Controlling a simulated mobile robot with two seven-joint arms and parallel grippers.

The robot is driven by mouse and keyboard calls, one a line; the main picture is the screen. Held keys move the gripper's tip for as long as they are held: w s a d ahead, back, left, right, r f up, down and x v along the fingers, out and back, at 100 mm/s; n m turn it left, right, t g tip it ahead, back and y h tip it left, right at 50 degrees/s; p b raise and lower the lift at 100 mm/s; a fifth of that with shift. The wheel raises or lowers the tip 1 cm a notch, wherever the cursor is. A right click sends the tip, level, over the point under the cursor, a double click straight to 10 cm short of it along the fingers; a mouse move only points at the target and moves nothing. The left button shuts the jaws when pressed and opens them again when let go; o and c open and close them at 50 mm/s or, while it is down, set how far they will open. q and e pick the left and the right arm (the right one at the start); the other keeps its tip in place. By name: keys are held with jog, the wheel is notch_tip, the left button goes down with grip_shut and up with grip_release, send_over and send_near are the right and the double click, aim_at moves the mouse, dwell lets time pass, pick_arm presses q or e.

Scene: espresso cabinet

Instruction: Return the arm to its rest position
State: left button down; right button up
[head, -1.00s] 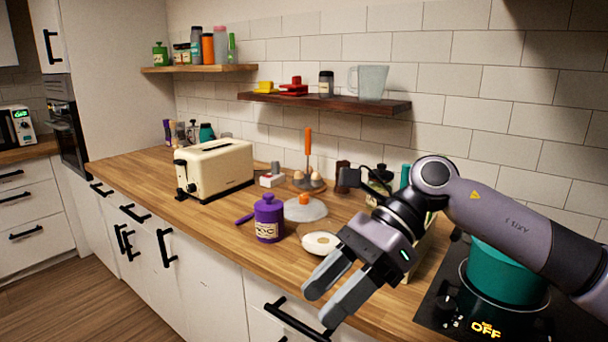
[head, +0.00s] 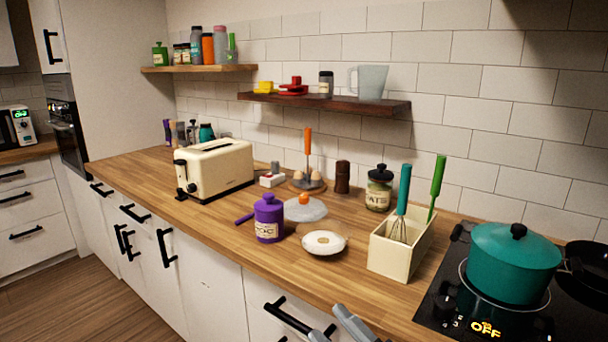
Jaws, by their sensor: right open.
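My right gripper (head: 338,331) shows only as its grey fingers at the bottom edge of the head view. The fingers are apart, with nothing seen between them. They are in front of the counter's front edge, near a black drawer handle. The rest of my right arm is out of the picture. My left gripper is not in view.
The wooden counter (head: 330,285) holds a cream toaster (head: 215,170), a purple jar (head: 268,218), a bowl (head: 324,242), and a cream utensil box (head: 392,256). A teal pot (head: 512,262) stands on the black stove (head: 440,303) at right. A black drawer handle (head: 288,318) sticks out below.

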jog(key=s+d+f+m+h, duration=0.3)
jog(key=d+f+m+h, duration=0.25)
jog(key=f, duration=0.25)
jog(key=s+d+f+m+h, duration=0.3)
jog(key=d+f+m+h, duration=0.15)
jog(key=f+m, duration=0.3)
jog(key=s+d+f+m+g+h, duration=0.3)
jog(key=s+d+f+m+g, duration=0.2)
jog(key=s+f, duration=0.6)
jog(key=shift+d+f+g, duration=0.25)
jog(key=shift+g, duration=0.15)
